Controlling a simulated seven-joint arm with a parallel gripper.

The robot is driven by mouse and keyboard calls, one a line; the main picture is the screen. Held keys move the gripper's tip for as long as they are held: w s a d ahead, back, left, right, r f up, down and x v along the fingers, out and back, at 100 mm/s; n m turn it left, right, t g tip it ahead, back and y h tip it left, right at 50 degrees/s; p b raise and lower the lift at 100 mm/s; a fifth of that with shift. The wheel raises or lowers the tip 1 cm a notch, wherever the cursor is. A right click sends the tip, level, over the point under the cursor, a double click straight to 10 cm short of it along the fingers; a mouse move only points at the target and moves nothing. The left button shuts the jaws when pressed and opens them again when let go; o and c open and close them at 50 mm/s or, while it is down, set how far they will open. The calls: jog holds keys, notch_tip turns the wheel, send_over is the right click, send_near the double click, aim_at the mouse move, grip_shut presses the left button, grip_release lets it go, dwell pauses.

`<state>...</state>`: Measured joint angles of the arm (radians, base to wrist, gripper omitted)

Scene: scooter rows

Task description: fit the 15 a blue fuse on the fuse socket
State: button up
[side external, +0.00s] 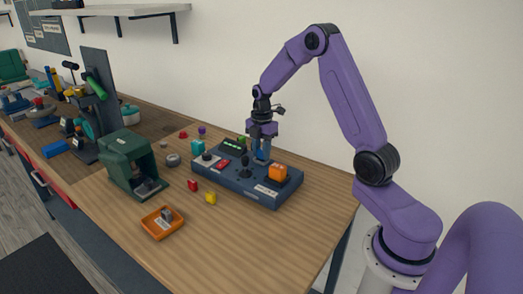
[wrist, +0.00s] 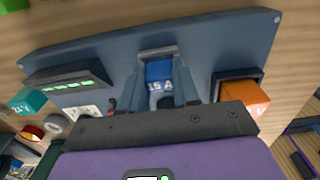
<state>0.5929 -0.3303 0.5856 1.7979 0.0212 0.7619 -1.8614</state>
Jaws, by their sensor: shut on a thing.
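The blue fuse (wrist: 159,88), marked "15 A", sits between the two grey fingers of my gripper (wrist: 158,72) in the wrist view. My gripper (side external: 263,156) is shut on it and points down over the dark blue panel (side external: 226,183) in the side view. The fuse shows there as a small blue patch (side external: 264,145). A grey frame, which looks like the fuse socket (wrist: 157,53), lies right at the fuse's far end. I cannot tell whether the fuse touches it or is inside it.
An orange block (side external: 278,172) stands on the panel right of my gripper, and a black lever (side external: 245,170) stands to the left. A teal cube (side external: 198,146), a green housing (side external: 133,165) and an orange tray (side external: 161,222) are on the table. The front right tabletop is clear.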

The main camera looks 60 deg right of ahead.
jog(key=shift+f, duration=0.3)
jog(key=o, duration=1.5)
jog(key=shift+r, duration=0.15)
jog(key=shift+r, duration=2.85)
